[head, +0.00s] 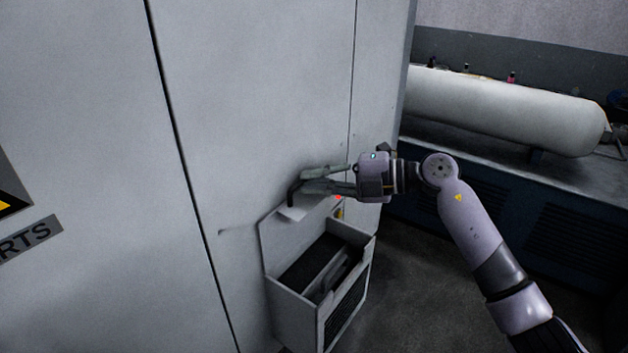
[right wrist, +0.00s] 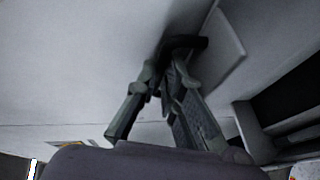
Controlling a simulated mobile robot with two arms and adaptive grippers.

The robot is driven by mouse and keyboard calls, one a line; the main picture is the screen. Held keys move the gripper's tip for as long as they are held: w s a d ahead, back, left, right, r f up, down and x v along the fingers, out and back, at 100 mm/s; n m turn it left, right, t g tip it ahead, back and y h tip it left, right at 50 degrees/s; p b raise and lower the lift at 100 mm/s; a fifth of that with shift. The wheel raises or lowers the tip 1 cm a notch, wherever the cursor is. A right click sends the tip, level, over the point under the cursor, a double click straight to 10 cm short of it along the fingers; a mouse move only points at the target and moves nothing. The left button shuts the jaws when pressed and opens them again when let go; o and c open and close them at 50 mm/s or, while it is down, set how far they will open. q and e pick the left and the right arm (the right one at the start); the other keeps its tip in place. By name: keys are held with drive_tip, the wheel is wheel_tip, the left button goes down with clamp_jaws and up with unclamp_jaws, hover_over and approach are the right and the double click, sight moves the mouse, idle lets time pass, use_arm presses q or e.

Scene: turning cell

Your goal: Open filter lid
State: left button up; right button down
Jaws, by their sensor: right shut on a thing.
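The filter box (head: 294,306) is a grey housing on the front of the pale cabinet, with its top open and dark contents showing inside. The filter lid (head: 283,232) stands raised at the back of the box, close to the cabinet face. My right gripper (head: 297,188) is at the lid's upper edge and shut on a dark part there, seemingly its handle; the fingers partly hide it. In the right wrist view, the fingers (right wrist: 165,85) reach this dark handle (right wrist: 188,42), with the pale lid (right wrist: 222,52) beside it. My left gripper is not in view.
The cabinet (head: 250,100) has a flat front with vertical seams and a warning sign (head: 15,200) at the left. A white cylindrical tank (head: 500,110) lies at the back right over a dark blue base (head: 540,190). Some floor (head: 430,270) right of the box is clear.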

drive_tip(key=s+d+y+b, duration=0.1)
drive_tip(key=b, duration=0.1)
drive_tip(key=s+d+f+y+b, duration=0.1)
drive_tip(key=shift+d+n+b, duration=0.3)
drive_tip(key=shift+b, duration=0.05)
drive_tip(key=c, duration=2)
unclamp_jaws()
drive_tip(key=v, duration=1.2)
drive_tip(key=shift+s, duration=0.1)
